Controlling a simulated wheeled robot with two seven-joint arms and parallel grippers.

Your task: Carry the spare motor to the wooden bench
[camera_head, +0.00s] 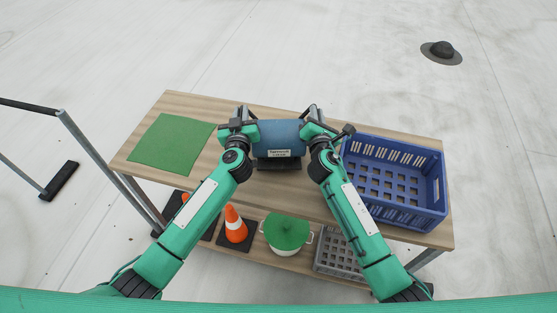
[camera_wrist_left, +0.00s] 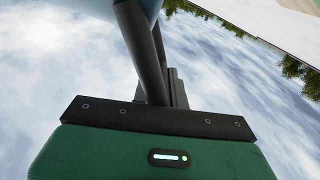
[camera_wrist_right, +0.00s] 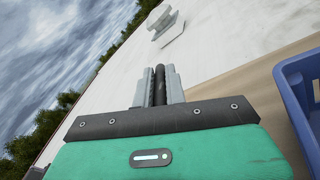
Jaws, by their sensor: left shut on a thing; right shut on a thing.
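The spare motor (camera_head: 278,132) is a blue cylinder with a pale label and a dark base, level above or on the wooden bench (camera_head: 320,210). I cannot tell whether its base touches the wood. My left gripper (camera_head: 241,113) is shut on a dark bar at the motor's left end; the bar also shows in the left wrist view (camera_wrist_left: 143,45). My right gripper (camera_head: 312,113) is shut on a dark bar at the right end, which shows between the fingers in the right wrist view (camera_wrist_right: 160,86). My arms hide part of the bench.
A green mat (camera_head: 172,143) lies at the bench's left, a blue crate (camera_head: 398,200) at its right. The lower shelf holds traffic cones (camera_head: 234,222), a green-lidded pot (camera_head: 287,233) and a grey crate (camera_head: 338,262). A rail (camera_head: 85,140) stands left; a roof vent (camera_head: 441,51) lies beyond.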

